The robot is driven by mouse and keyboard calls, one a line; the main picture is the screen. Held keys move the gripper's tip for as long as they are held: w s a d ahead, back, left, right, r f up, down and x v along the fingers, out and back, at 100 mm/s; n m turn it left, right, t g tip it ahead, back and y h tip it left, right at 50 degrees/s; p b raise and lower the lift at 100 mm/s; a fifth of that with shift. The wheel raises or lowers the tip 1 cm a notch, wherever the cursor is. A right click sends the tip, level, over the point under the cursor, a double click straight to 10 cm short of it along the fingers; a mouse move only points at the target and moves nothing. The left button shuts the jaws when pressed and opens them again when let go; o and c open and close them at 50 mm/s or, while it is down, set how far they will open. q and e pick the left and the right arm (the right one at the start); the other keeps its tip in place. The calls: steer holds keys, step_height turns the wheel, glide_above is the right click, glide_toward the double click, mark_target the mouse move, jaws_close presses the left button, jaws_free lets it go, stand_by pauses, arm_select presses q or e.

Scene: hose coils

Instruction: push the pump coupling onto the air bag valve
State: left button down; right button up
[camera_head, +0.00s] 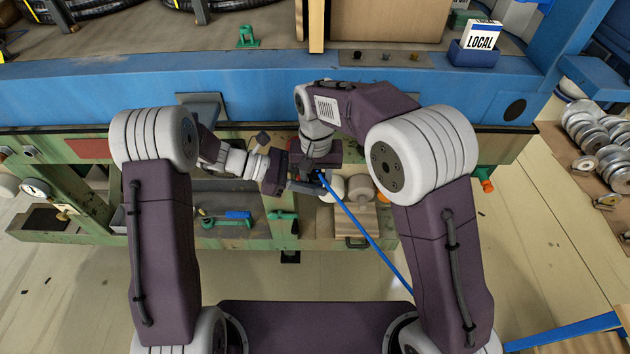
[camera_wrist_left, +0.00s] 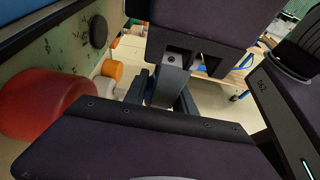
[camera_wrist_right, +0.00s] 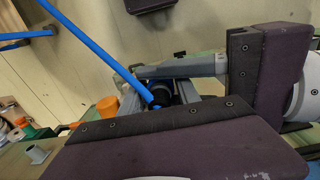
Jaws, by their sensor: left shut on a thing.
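A blue hose (camera_head: 362,229) runs up from the lower right to where my two grippers meet. In the right wrist view the hose (camera_wrist_right: 98,48) ends beside a dark round fitting (camera_wrist_right: 187,91), which looks like the pump coupling. My left gripper (camera_head: 300,186) is shut at this hose end, with its fingers reaching across from the side. My right gripper (camera_head: 318,170) is pointed down at the same spot. In the right wrist view its grey fingers (camera_wrist_right: 180,100) lie either side of the dark fitting; whether they grip it is unclear. I cannot make out the air bag valve.
The green bench (camera_head: 262,228) stands just behind the grippers, with a blue beam (camera_head: 180,95) above it. A LOCAL box (camera_head: 482,38) stands on the shelf.

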steer(key=shift+o, duration=1.3)
step_height(320, 180, up, 12)
arm_select(q)
steer(key=shift+a, duration=0.1)
arm_select(e)
steer(key=s+d+f+t, duration=0.2)
steer(key=s+d+f, duration=0.2)
steer(key=d+f, duration=0.65)
steer(key=s+d+f, duration=0.6)
steer(key=s+d, duration=0.1)
steer(key=s, duration=0.3)
steer(key=shift+s+d+f+g, duration=0.2)
steer(key=shift+f+g, duration=0.1)
steer(key=shift+g, duration=0.1)
